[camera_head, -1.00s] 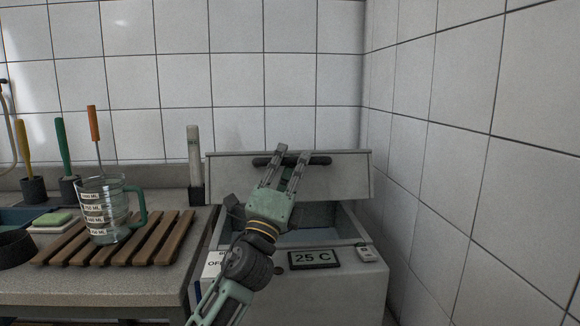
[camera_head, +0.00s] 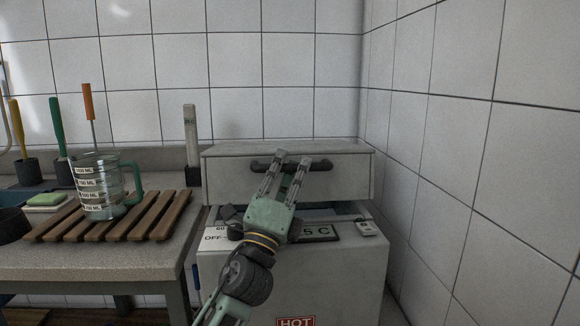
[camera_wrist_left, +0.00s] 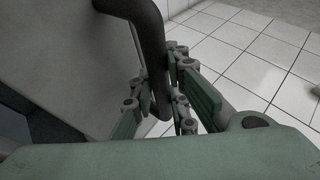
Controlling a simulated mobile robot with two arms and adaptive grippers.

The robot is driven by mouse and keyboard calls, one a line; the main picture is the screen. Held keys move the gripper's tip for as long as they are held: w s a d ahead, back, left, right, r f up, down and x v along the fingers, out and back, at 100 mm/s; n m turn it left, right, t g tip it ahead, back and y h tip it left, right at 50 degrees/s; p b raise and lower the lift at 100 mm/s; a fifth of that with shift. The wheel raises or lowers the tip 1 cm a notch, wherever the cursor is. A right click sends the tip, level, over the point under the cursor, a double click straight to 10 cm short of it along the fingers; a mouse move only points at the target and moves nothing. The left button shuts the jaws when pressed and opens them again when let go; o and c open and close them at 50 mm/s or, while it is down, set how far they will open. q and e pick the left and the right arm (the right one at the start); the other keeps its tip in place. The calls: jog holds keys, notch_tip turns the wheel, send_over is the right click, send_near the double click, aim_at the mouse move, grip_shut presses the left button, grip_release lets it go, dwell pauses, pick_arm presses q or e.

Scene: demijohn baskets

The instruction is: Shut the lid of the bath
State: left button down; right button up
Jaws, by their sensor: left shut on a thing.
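The grey bath (camera_head: 345,278) stands against the back wall beside the tiled corner. Its lid (camera_head: 228,182) is partly open, tilted with its front face towards me, and a dark gap shows between its lower edge and the bath. A dark bar handle (camera_head: 321,165) runs across the lid. My left gripper (camera_head: 292,160) is shut on the handle near its middle. In the left wrist view the handle (camera_wrist_left: 151,48) passes between the fingers. My left forearm and hand hide part of the bath's front and of its display (camera_head: 330,232). My right gripper is out of view.
A counter (camera_head: 110,258) stands left of the bath, with a wooden slatted rack (camera_head: 150,220) and a glass measuring jug (camera_head: 100,190) on it. An upright grey tube (camera_head: 190,135) is near the lid's left edge. The tiled wall (camera_head: 460,180) is close on the right.

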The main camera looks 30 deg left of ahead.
pick_arm(q)
jog(key=shift+f, duration=0.3)
jog(key=shift+a, duration=0.1)
jog(key=c, duration=1.7)
grip_release()
jog(key=shift+r, duration=0.1)
jog(key=v, duration=1.2)
